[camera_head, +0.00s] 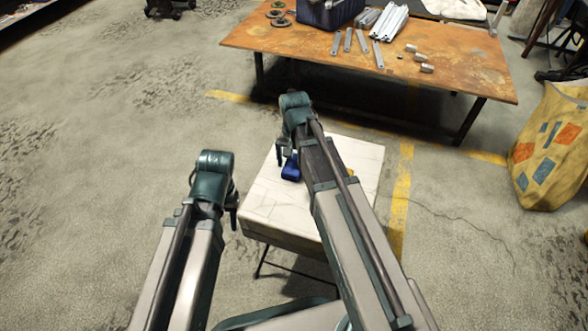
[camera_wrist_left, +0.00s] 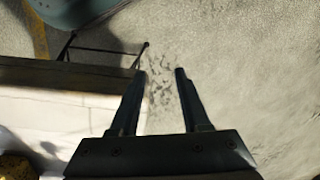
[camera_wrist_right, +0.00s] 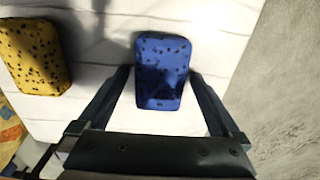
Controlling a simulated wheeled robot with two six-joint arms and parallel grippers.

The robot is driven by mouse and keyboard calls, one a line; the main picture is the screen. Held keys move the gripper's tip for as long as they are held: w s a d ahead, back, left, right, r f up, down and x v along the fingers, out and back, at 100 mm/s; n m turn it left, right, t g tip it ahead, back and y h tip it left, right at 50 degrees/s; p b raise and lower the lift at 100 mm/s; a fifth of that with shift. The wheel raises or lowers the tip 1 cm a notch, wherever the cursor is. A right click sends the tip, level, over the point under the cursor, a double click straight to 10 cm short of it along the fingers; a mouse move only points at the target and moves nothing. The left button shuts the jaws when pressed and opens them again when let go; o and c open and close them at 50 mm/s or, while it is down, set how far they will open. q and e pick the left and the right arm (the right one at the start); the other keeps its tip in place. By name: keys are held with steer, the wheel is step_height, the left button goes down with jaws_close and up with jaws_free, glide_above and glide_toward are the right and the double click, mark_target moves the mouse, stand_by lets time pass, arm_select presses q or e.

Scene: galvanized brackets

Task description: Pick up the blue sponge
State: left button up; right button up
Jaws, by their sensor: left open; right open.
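The blue sponge (camera_head: 291,168) lies on a small white-topped table (camera_head: 268,205), partly hidden by my right arm in the head view. In the right wrist view the speckled blue sponge (camera_wrist_right: 162,68) appears between the fingertips, with a shadow over its lower part. My right gripper (camera_wrist_right: 160,78) is open and empty above it; the exact height is unclear. My left gripper (camera_head: 233,213) is off the white table's left edge. In the left wrist view this gripper (camera_wrist_left: 161,73) is open and empty, with only floor between its fingers.
A yellow speckled sponge (camera_wrist_right: 33,55) lies left of the blue one in the right wrist view. A rusty workbench (camera_head: 460,65) holding metal brackets (camera_head: 390,22) stands behind. A yellow patterned bag (camera_head: 552,145) stands at the right. The floor at the left is clear.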

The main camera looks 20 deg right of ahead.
steer(key=c, duration=1.3)
step_height(320, 180, up, 10)
steer(key=p, duration=1)
steer(key=o, duration=0.7)
steer(key=c, duration=0.6)
steer(key=shift+o, duration=0.2)
step_height(320, 180, up, 22)
steer(key=p, duration=2.2)
glide_above(294, 162)
steer(key=shift+f, duration=0.15)
